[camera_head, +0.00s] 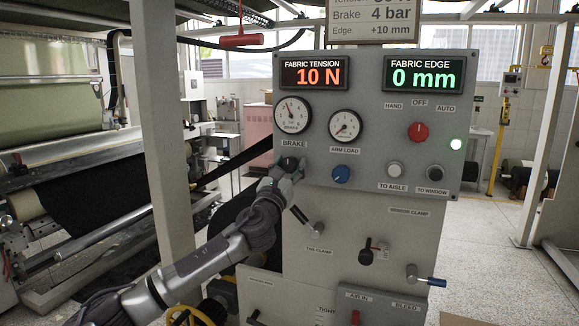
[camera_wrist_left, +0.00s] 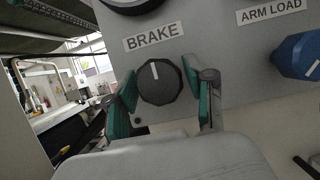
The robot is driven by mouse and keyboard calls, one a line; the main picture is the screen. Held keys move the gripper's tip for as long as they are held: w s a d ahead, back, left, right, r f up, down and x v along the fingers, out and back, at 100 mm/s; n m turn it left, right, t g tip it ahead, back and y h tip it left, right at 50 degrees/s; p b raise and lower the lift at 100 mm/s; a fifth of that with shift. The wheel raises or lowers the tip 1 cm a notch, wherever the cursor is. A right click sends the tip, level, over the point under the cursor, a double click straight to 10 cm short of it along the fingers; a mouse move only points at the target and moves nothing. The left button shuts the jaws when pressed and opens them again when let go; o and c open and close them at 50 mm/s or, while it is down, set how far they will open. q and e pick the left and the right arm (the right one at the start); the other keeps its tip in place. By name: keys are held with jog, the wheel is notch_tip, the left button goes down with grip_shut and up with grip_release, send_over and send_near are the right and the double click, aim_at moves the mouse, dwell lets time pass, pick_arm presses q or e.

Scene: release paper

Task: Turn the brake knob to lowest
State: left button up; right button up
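The black brake knob (camera_wrist_left: 159,83) sits under the BRAKE label in the left wrist view, its white mark pointing nearly straight up. It also shows in the head view (camera_head: 289,163), partly covered by my gripper. My left gripper (camera_wrist_left: 165,95) has its two green-padded fingers on either side of the knob, with a visible gap on each side, so it is open around the knob. It also shows in the head view (camera_head: 284,172). The brake gauge (camera_head: 292,116) above has its needle pointing to the upper left. My right gripper is not in view.
The blue arm load knob (camera_head: 341,174) is just right of the brake knob. A red switch (camera_head: 418,132), a grey button (camera_head: 394,170) and a black button (camera_head: 435,172) are farther right. A lever (camera_head: 308,221) sticks out below my gripper. A pale post (camera_head: 165,120) stands left of the panel.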

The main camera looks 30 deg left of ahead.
pick_arm(q)
jog(key=c, duration=0.7)
